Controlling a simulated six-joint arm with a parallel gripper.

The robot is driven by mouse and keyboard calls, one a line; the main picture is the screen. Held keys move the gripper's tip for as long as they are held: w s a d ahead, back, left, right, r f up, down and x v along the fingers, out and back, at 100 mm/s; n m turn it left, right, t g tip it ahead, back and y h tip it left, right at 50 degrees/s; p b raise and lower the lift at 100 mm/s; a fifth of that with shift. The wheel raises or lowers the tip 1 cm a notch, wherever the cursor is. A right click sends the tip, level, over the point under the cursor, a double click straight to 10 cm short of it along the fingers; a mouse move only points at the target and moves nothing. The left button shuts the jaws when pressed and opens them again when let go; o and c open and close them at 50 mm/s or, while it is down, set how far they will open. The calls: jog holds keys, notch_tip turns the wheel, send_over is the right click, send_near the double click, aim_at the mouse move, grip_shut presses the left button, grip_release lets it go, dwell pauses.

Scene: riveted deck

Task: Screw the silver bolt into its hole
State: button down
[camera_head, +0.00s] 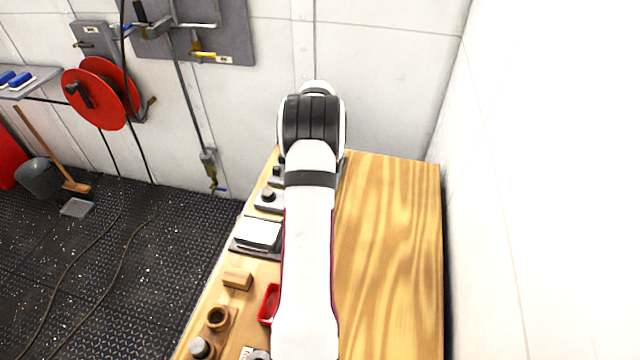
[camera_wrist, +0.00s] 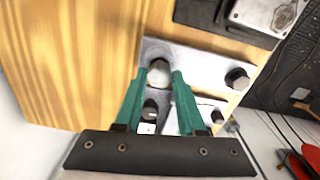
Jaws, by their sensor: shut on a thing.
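In the wrist view, my gripper (camera_wrist: 157,80) has its two green fingers closed around the silver bolt (camera_wrist: 159,67). The bolt's round head shows between the fingertips, over one end of a flat silver plate (camera_wrist: 205,66). The hole under the bolt is hidden, and I cannot tell how deep the bolt sits. A dark bolt (camera_wrist: 237,78) stands at the plate's other end. In the head view my arm hides the gripper and the silver bolt; part of a plate with a dark bolt (camera_head: 268,194) shows left of the arm.
A second plate with a dark bolt (camera_wrist: 217,116) lies close beside the fingers. A white-topped box (camera_head: 258,234), a wooden block (camera_head: 237,278), a red tray (camera_head: 268,304) and a brown cup (camera_head: 217,318) line the bench's left side. The wooden bench top (camera_head: 390,250) is clear on the right.

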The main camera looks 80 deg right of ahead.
jog(key=shift+f, duration=0.5)
dwell(0.3)
jog(key=shift+c, duration=2.1)
grip_release()
jog(key=shift+r, duration=0.15)
notch_tip(320, 180, up, 16)
jog(key=shift+f, duration=0.3)
jog(key=shift+c, duration=0.7)
notch_tip(320, 180, down, 8)
jog(key=n, duration=0.3)
notch_tip(320, 180, down, 8)
